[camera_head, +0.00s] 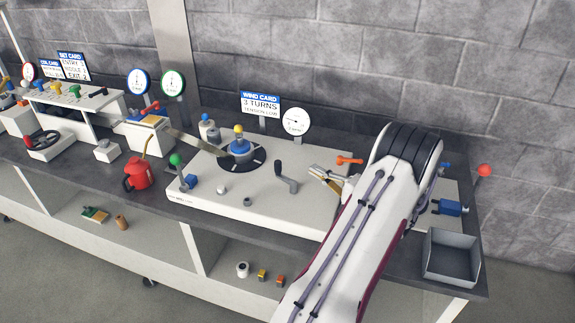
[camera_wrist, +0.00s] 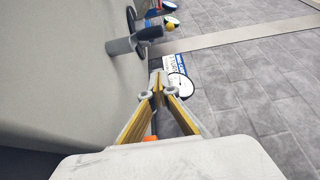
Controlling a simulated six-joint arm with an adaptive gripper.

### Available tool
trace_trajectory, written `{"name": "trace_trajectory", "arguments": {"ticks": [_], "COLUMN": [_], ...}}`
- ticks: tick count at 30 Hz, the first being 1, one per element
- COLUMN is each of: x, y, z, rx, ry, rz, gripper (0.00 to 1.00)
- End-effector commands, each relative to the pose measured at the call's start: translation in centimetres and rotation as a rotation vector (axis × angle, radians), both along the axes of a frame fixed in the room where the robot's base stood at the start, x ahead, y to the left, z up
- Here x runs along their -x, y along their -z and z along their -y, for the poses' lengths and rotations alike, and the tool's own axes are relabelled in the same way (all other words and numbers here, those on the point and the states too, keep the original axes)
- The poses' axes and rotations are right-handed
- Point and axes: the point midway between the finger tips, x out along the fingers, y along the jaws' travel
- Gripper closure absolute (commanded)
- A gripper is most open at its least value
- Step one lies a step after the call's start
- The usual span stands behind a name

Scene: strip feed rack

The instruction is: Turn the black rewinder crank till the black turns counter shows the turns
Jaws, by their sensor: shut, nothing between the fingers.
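The black rewinder crank (camera_head: 287,183) stands on the right part of the white rewinder deck (camera_head: 215,208). My gripper (camera_head: 320,174) is just right of the crank, apart from it, above the deck. In the wrist view my gripper (camera_wrist: 157,84) has its yellow-lined fingers closed together at the tips with nothing between them. A grey cylinder (camera_wrist: 122,46) beyond the fingertips may be part of the crank. The wind card (camera_head: 260,104) behind the deck reads 3 TURNS.
A blue hub with a yellow knob (camera_head: 239,146) stands left of the crank. A white dial (camera_head: 296,122) stands behind the deck. An orange-handled lever (camera_head: 348,160) is close to my gripper. A red can (camera_head: 137,174) stands left; a grey bin (camera_head: 451,257) sits at the right front.

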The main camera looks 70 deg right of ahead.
Motion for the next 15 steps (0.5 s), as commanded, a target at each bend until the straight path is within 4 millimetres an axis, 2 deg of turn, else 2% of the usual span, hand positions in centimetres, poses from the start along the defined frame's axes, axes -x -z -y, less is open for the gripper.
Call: {"name": "trace_trajectory", "arguments": {"ticks": [8, 15], "x": [-0.1, -1.3], "y": [0.0, 0.0], "z": [0.1, 0.6], "rx": [0.002, 0.003], "ry": [0.000, -0.002], "rz": [-0.001, -0.001], "gripper": [1.00, 1.00]}}
